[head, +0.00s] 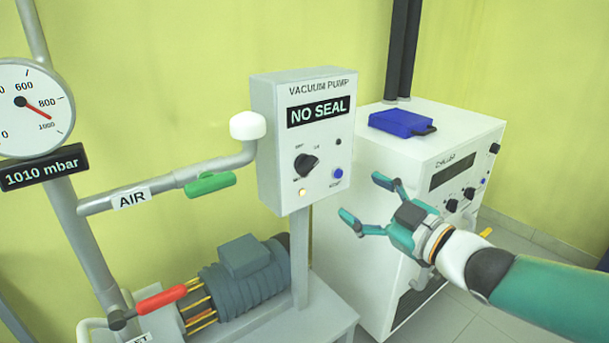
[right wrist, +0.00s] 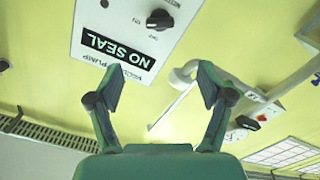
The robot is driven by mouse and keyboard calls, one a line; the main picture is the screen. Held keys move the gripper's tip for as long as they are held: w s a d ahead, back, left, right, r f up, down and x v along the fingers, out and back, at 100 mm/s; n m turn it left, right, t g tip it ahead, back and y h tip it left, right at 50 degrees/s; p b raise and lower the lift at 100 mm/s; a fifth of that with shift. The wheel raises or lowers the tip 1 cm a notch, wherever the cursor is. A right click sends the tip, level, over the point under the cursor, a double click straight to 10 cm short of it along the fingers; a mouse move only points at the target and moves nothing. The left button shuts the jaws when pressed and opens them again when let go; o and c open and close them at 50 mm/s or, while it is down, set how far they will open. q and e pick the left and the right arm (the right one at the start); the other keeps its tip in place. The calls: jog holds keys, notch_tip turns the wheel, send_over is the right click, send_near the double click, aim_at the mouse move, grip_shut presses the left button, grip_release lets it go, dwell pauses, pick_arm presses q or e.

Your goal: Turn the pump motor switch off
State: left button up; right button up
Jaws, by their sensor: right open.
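The vacuum pump control box (head: 306,140) stands on a post in the middle of the head view. Its display (head: 318,111) reads "NO SEAL". A black rotary switch (head: 305,164) sits on its front, with a lit yellowish lamp below it and a blue button (head: 338,173) to the right. My right gripper (head: 366,202) is open and empty, to the right of the box and apart from it. In the right wrist view the open fingers (right wrist: 160,88) point toward the box, seen upside down, with the black switch (right wrist: 159,20) beyond them. My left gripper is not in view.
A white chiller cabinet (head: 425,160) with a blue case (head: 402,123) on top stands behind my right gripper. The pump motor (head: 243,280) is low beside the post. An air pipe with a green handle (head: 209,184), a red handle (head: 162,300) and a pressure gauge (head: 35,108) are at left.

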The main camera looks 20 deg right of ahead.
aim_at(310, 167)
jog(key=x, duration=1.5)
jog(key=shift+w+a+f, duration=0.15)
jog(key=shift+w, duration=0.25)
